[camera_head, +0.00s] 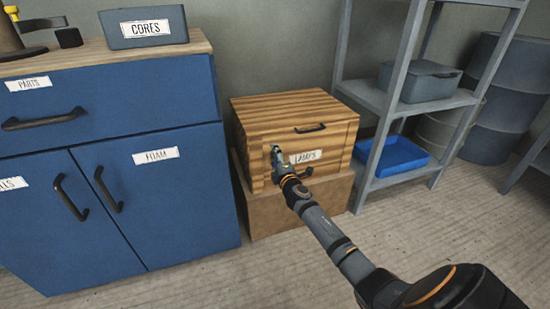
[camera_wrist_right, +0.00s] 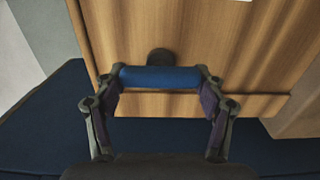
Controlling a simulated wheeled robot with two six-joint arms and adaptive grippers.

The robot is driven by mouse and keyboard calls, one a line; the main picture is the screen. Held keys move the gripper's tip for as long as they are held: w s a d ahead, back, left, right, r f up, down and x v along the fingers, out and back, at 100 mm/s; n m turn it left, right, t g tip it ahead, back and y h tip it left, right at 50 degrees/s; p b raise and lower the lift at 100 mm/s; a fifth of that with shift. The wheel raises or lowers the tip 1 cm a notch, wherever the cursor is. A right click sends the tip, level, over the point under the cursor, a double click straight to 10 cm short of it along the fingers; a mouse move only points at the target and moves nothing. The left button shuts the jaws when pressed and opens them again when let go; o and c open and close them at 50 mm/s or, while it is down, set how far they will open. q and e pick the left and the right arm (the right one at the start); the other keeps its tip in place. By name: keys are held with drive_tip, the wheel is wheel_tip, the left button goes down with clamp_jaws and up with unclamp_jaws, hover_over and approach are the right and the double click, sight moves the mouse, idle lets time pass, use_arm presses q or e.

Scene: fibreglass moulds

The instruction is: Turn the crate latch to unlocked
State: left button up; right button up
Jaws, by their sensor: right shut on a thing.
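The wooden crate (camera_head: 262,130) has a striped lid, a dark handle on the lid (camera_head: 310,128) and a white label (camera_head: 305,156) on its front. In the right wrist view its front board (camera_wrist_right: 255,50) fills the upper part. The blue latch bar (camera_wrist_right: 160,77) lies crosswise there, with a dark round pivot (camera_wrist_right: 160,57) behind it. My right gripper (camera_wrist_right: 160,80) is shut on the latch bar, with a fingertip at each end. In the head view my right gripper (camera_head: 278,158) is at the left of the crate front and mostly hides the latch. My left gripper is not in view.
The crate stands on a brown box (camera_head: 262,210). A blue cabinet (camera_head: 180,200) with a grey bin (camera_head: 150,38) on top is close on the left. A grey shelf (camera_head: 365,95) with a blue tray (camera_head: 400,158) is close on the right. Floor is clear in front.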

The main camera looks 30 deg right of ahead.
idle(0.4)
drive_tip(key=o, duration=1.2)
drive_tip(key=v, duration=1.2)
drive_tip(key=shift+a, duration=0.1)
